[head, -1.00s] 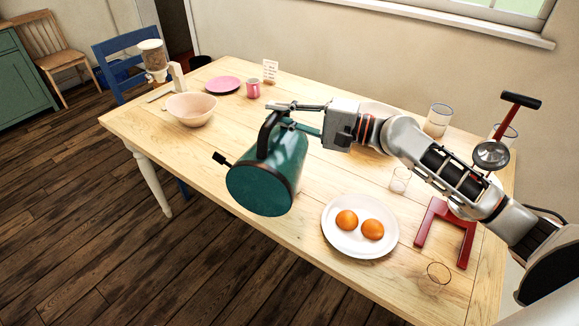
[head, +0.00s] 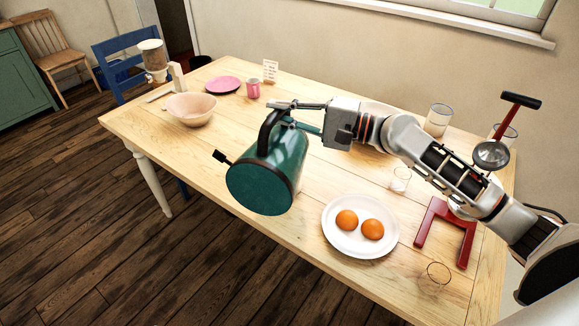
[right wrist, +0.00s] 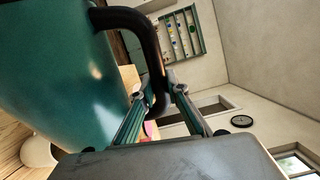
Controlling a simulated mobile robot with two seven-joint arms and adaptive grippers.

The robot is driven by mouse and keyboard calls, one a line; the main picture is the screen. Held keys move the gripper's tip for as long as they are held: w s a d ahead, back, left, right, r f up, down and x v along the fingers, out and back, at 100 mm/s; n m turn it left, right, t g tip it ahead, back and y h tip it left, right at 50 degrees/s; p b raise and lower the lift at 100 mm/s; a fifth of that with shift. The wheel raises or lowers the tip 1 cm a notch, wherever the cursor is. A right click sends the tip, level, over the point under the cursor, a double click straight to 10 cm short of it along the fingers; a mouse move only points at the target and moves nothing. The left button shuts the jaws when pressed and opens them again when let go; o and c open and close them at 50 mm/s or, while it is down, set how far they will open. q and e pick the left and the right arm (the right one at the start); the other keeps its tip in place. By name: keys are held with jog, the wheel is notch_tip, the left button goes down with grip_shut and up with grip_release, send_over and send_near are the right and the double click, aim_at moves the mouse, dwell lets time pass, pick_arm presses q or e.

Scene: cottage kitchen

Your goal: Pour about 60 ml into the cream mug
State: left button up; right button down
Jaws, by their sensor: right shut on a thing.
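A green jug (head: 268,178) with a black handle (head: 272,128) is held tilted above the table, its round base facing the head camera. My right gripper (head: 296,113) is shut on the handle. In the right wrist view the jug (right wrist: 60,75) fills the left side and the gripper (right wrist: 158,100) closes around its black handle. The jug's mouth is turned away, and I see no liquid stream. I cannot make out a cream mug in the head view; the jug covers part of the table. My left gripper is out of view.
On the wooden table (head: 315,260) are a white plate (head: 359,249) with two orange-yellow round things, a red frame (head: 424,228), a small glass (head: 400,181), a bowl (head: 191,109), a pink mug (head: 253,89) and a pink plate (head: 223,84). A black knob (head: 220,157) shows beside the jug.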

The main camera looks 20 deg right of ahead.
aim_at(266, 143)
jog(key=shift+r, duration=0.2)
dwell(0.3)
jog(key=s+a+n, duration=0.1)
jog(key=s+a+f+n, duration=0.1)
jog(key=s, duration=0.1)
jog(key=s+a+f+n, duration=0.1)
jog(key=s, duration=0.1)
jog(key=shift+s+a+p, duration=0.1)
jog(key=shift+a+p, duration=0.25)
jog(key=shift+s+a+f+n, duration=0.2)
jog(key=shift+s+n, duration=0.05)
jog(key=shift+n, duration=0.05)
jog(key=shift+s+a+f+n, duration=0.2)
jog(key=shift+s+a+n, duration=0.15)
jog(key=shift+s, duration=0.2)
dwell(1.0)
